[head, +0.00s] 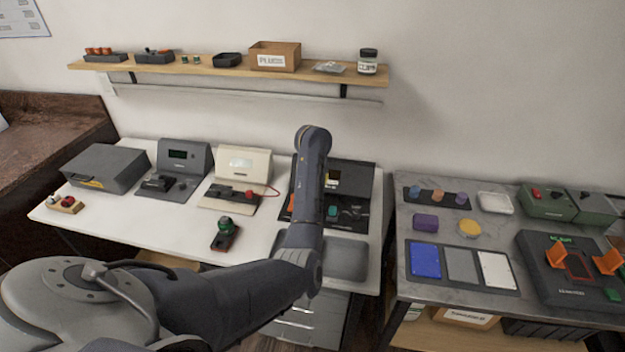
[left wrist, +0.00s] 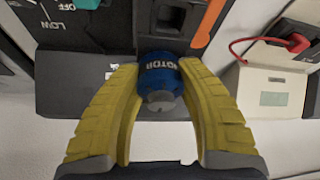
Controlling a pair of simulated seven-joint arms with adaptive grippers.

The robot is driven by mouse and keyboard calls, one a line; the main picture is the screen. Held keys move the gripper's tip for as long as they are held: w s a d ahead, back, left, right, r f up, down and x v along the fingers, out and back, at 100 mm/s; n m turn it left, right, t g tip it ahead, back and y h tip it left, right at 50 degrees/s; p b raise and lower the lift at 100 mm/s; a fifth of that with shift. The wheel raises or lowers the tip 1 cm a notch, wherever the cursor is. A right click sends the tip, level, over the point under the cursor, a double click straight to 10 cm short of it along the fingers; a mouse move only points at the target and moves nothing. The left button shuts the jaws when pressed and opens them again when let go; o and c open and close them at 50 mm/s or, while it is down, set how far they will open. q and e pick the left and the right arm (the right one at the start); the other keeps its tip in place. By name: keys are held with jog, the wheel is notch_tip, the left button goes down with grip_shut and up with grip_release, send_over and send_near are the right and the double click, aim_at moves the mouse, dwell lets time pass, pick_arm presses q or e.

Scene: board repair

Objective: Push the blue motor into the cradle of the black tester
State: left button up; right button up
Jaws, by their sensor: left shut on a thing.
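The blue motor (left wrist: 159,76), lettered MOTOR, is between the yellow fingers of my left gripper (left wrist: 160,80) in the left wrist view. The fingers are shut on its sides and its grey end faces the camera. The black tester (head: 352,177) stands at the right of the white table in the head view, partly behind my left arm. In the left wrist view the motor is at the tester's black body (left wrist: 85,85), beside an orange lever and a teal button. I cannot tell how deep it sits in the cradle. The head view hides the motor and the left gripper.
A cream tester (head: 242,164) with a red lead and a grey tester (head: 187,162) stand to the left. A green-topped part (head: 225,228) is on the white table. A separate grey table (head: 402,283) to the right holds coloured parts and another black device (head: 550,285).

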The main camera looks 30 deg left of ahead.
pick_arm(q)
jog(key=shift+f, duration=1.95)
jog(key=shift+f, duration=0.95)
dwell(2.3)
jog(key=o, duration=1.6)
jog(key=shift+f, duration=0.1)
jog(key=shift+r, duration=1.6)
